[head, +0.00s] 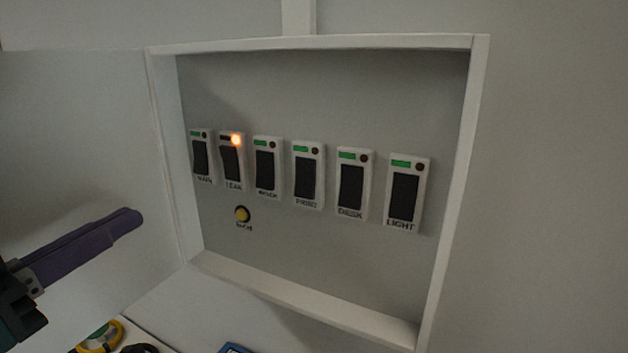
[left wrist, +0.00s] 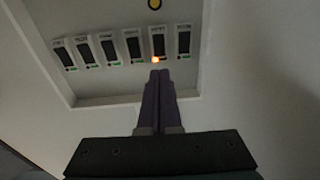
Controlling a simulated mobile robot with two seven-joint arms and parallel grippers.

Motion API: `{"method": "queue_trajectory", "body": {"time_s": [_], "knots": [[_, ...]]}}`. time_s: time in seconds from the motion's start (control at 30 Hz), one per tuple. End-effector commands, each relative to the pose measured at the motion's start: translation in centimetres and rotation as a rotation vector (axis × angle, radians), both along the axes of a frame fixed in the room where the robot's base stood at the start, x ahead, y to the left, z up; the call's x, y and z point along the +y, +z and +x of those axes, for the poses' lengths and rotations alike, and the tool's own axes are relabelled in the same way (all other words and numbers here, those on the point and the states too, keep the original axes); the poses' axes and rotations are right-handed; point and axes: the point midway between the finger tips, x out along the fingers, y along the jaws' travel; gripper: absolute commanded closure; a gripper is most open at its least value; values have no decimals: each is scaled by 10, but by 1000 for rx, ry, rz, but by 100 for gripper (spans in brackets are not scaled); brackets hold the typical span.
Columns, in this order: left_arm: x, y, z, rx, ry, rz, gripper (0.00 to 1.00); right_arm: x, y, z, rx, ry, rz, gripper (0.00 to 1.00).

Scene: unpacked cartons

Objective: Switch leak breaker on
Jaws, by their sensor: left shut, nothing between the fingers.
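The leak breaker (head: 231,161) is the second switch from the left in the row, labelled LEAK. Its small lamp glows orange, and its indicator strip is dark where the other breakers show green. In the left wrist view the leak breaker (left wrist: 158,45) sits just beyond my fingertips, with the orange lamp lit. My left gripper (head: 135,217) has purple fingers, shut and empty, at the left of the panel and apart from the breakers. It also shows in the left wrist view (left wrist: 159,76), pointing toward the panel. My right gripper is not in view.
The breakers sit in a recessed box with a raised white frame (head: 480,150). Several other breakers, such as the main breaker (head: 201,157) and the light breaker (head: 404,196), flank the leak one. A yellow button (head: 242,213) is below it. Coloured items (head: 100,338) lie at the bottom left.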

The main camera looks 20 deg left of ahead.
Motion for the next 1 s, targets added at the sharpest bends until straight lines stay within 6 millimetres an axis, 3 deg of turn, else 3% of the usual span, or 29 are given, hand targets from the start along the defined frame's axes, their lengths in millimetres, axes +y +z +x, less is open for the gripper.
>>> {"method": "queue_trajectory", "body": {"time_s": [0.1, 0.57, 0.77, 1.0], "knots": [[2, 2, -2, -49, -15, -2, 100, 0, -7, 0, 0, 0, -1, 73], [2, 6, 1, -63, -19, -4, 100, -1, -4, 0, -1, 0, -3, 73], [1, 13, 25, -66, -19, -3, 100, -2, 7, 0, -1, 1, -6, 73], [-3, 19, 71, -65, -18, -3, 100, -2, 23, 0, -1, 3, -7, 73]]}}
